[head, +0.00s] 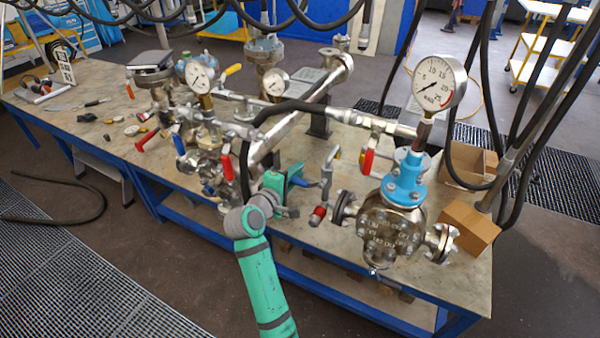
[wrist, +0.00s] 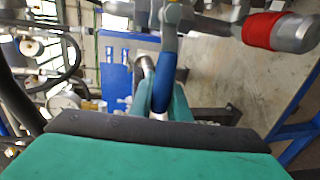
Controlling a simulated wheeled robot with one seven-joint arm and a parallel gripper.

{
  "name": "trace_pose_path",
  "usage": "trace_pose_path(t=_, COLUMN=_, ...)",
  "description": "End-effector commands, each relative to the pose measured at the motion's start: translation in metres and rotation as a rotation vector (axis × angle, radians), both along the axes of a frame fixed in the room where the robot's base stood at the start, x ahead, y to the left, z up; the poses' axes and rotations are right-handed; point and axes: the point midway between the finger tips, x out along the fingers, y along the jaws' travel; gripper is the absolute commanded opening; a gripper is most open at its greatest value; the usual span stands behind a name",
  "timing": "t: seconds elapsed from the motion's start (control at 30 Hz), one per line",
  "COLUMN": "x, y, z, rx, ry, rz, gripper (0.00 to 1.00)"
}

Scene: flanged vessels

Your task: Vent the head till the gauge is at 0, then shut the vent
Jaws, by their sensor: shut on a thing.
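My gripper (head: 290,182) is at the middle of the bench, left of the vessel with the light-blue neck (head: 404,180). In the wrist view its teal fingers (wrist: 162,100) are shut on a blue lever handle (wrist: 167,72). The handle's far end meets metal fittings at the top of that view. A large dial gauge (head: 440,83) stands above the light-blue neck; its needle points to the lower left, near the low end of the scale, but the exact reading is too small to tell. Smaller gauges (head: 199,77) (head: 276,82) stand further left, too small to read.
A pipe end with a red band (head: 318,214) is close to my gripper, also in the wrist view (wrist: 268,31). A red lever (head: 367,161) is on the right pipe. Cardboard boxes (head: 469,227) stand at the right; black hoses hang around. Loose tools lie at the left.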

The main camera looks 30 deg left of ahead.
Motion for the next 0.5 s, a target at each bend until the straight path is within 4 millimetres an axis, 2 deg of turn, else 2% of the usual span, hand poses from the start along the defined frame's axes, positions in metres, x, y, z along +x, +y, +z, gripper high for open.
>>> trace_pose_path(t=0.17, x=-0.0010, y=0.0012, z=-0.0028, rx=-0.003, ry=0.005, rz=0.001, gripper=0.00)
trace_pose_path(t=0.2, x=-0.0010, y=0.0011, z=-0.0028, rx=-0.003, ry=0.005, rz=0.001, gripper=0.23)
trace_pose_path(t=0.27, x=-0.0008, y=0.0009, z=-0.0026, rx=-0.002, ry=0.005, rz=0.001, gripper=0.35)
trace_pose_path(t=0.5, x=0.0003, y=-0.0007, z=-0.0015, rx=-0.001, ry=0.003, rz=-0.001, gripper=0.35)
